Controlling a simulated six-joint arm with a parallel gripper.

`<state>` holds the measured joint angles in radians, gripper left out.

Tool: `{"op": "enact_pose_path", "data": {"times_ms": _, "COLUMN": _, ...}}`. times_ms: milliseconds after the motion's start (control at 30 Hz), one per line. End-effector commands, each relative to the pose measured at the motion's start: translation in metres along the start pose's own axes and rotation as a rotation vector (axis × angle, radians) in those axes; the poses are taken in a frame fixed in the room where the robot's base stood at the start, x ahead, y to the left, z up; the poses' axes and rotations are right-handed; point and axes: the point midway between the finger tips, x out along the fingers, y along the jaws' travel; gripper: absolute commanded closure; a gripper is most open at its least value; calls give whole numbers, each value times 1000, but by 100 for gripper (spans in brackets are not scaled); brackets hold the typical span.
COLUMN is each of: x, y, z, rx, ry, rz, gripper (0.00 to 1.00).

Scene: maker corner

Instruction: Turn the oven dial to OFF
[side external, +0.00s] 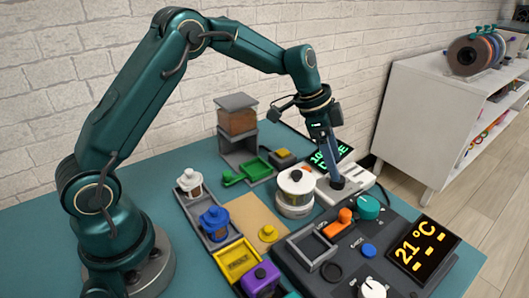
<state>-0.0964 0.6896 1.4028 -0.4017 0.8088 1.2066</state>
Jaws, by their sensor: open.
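A dark grey control panel (315,268) stands at the front right of the table, with an orange-lit display (421,252) reading 21 °C. Two round dials show on it: a teal dial (368,206) at its back edge and a white dial (372,288) at its front edge, partly cut off by the picture. Which one is the oven dial, and where it points, I cannot tell. My gripper (337,183) points down over a white device behind the panel, left of and behind the teal dial. It holds nothing that I can see; its fingertips are small and dark here.
The white device (362,175) has a green-lit display (331,153). A white lidded pot (295,190) stands left of my gripper. An orange lever (345,215) and a blue button (369,250) sit near the dials.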

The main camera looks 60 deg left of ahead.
Motion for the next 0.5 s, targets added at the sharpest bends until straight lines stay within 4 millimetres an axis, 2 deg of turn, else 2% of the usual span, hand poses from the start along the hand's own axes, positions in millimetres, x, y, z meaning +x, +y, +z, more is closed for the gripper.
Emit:
{"op": "enact_pose_path", "data": {"times_ms": 33, "x": -11, "y": -1, "z": 0, "rx": 0, "ry": 2, "rz": -6, "gripper": 29}}
{"op": "enact_pose_path", "data": {"times_ms": 233, "x": -44, "y": 0, "z": -19, "rx": 38, "ry": 51, "rz": -66, "gripper": 29}}
{"op": "enact_pose_path", "data": {"times_ms": 500, "x": -88, "y": 16, "z": -26, "rx": 64, "ry": 79, "rz": -128, "gripper": 29}}
